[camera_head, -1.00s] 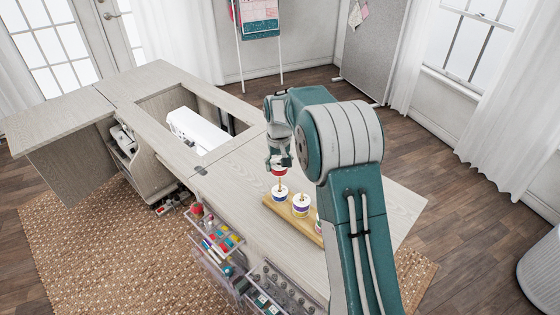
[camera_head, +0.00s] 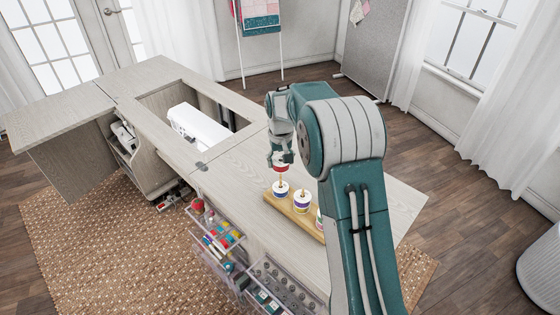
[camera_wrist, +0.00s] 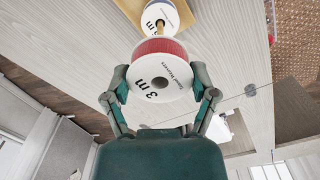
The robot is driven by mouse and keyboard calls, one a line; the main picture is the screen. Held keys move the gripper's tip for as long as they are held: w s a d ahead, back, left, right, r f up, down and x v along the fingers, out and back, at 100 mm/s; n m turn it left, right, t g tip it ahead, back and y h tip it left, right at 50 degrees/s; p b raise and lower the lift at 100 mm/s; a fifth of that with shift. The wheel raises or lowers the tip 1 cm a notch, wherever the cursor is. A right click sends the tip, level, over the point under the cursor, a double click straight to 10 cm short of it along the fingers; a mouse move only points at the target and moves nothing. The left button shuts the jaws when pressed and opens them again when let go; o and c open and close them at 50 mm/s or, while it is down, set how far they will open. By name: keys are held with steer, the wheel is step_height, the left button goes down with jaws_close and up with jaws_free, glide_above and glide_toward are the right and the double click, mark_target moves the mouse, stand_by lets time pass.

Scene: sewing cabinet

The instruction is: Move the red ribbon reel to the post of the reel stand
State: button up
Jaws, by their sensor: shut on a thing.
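The red ribbon reel (camera_wrist: 160,75) is a white-flanged spool with red ribbon around its rim. In the wrist view it fills the space between the two fingers of my gripper (camera_wrist: 161,84), which is shut on it. In the head view the reel (camera_head: 281,169) shows as a small red patch under my gripper (camera_head: 281,163). The wooden reel stand (camera_head: 296,216) lies below, with posts that carry white reels. Whether the post enters the held reel's hole is unclear.
Another reel (camera_head: 302,200) sits on the stand to the right, and a third is partly hidden by my arm. Open drawers (camera_head: 222,240) with thread spools are at the table's front. A white sewing machine (camera_head: 198,128) sits in the table opening. The tabletop left of the stand is clear.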

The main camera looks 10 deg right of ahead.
steer(key=shift+f, duration=2.35)
stand_by(0.3)
steer(key=o, duration=0.9)
steer(key=shift+c, duration=0.2)
step_height(320, 180, up, 12)
